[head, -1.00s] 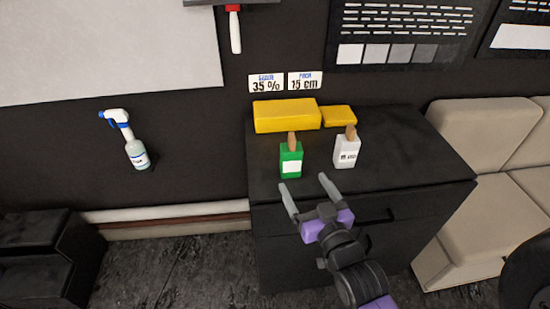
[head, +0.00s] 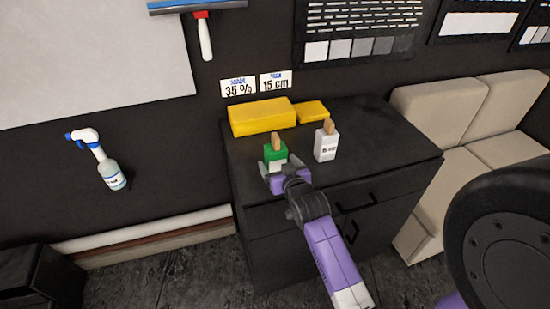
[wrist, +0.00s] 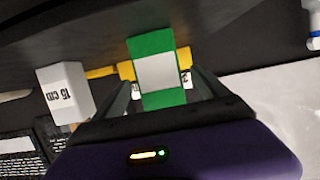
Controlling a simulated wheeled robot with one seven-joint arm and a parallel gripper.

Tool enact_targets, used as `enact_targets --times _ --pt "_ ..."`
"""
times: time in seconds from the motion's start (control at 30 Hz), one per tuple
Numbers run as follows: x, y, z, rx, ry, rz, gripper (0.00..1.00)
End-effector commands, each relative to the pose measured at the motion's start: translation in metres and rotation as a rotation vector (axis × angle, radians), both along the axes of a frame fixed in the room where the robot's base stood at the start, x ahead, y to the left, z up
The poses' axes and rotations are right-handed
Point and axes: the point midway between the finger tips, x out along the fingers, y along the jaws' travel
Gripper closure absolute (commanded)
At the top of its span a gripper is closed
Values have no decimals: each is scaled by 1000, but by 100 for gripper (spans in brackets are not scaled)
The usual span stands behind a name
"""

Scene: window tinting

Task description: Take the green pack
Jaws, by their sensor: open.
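The green pack (head: 275,150), with a white label and a tan piece sticking up from its top, stands on the black cabinet top (head: 350,130). My gripper (head: 275,173) is open right in front of it in the head view and hides its lower part. In the wrist view, the green pack (wrist: 155,45) shows between the two open fingers (wrist: 162,95), with its white label facing me. I cannot tell whether the fingers touch it.
A white pack (head: 326,146) marked 15 cm stands just right of the green one. Two yellow boxes (head: 262,117) lie behind them against the wall. A spray bottle (head: 110,173) is on the left, and a beige seat (head: 440,105) is on the right.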

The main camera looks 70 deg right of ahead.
Motion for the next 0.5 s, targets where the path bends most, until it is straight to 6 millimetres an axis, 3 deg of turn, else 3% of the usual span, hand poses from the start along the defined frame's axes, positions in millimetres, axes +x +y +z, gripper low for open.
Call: enact_targets --times 0.2,0.5 --pt "17 -22 -7 0 0 -1 15" --pt "22 -27 -10 -1 0 0 15"
